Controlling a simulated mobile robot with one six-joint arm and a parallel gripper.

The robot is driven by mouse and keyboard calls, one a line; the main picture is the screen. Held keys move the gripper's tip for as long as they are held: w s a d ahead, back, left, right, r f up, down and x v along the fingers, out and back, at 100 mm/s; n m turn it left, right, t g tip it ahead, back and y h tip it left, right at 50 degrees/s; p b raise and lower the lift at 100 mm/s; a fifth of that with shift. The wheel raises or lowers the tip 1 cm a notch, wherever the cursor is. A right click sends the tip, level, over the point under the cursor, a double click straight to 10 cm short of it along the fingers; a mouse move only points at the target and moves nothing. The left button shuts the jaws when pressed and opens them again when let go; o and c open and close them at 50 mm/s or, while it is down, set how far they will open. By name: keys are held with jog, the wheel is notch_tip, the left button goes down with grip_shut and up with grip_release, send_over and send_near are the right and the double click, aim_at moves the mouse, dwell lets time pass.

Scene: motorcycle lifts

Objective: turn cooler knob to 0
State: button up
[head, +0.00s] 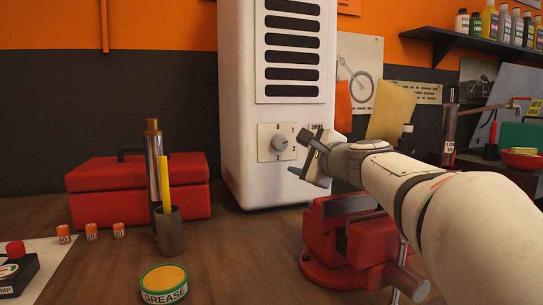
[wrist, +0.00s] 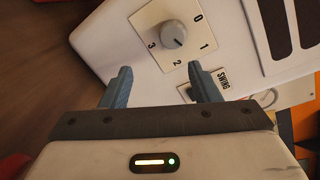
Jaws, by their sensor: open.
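The cooler (head: 235,100) is a tall white unit with dark vent slots. Its round grey knob (head: 280,143) sits on a square cream dial plate (head: 264,152). In the wrist view the knob (wrist: 173,36) is ringed by the marks 0, 1, 2 and 3. My gripper (head: 299,154) is open and empty, just right of the dial in the head view. In the wrist view its fingertips (wrist: 160,78) are apart, short of the knob and not touching it.
A SWING label (wrist: 208,84) is close to one finger. A red vise (head: 345,240) stands below my arm. A red toolbox (head: 130,195), a metal cup (head: 170,232) holding tall items, and a grease tin (head: 164,283) are at left. Bench space before the cooler is clear.

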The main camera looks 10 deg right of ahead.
aim_at(282, 144)
jog(key=w+a, duration=0.1)
jog(key=w, duration=0.1)
jog(key=w+a+r+m, duration=0.1)
jog(key=w, duration=0.1)
jog(key=w+m+t+y, duration=0.1)
jog(key=w, duration=0.1)
jog(key=shift+w+a+r+b, duration=0.25)
jog(key=shift+w+a+b, duration=0.05)
jog(key=shift+a+b, duration=0.1)
jog(key=c, duration=1)
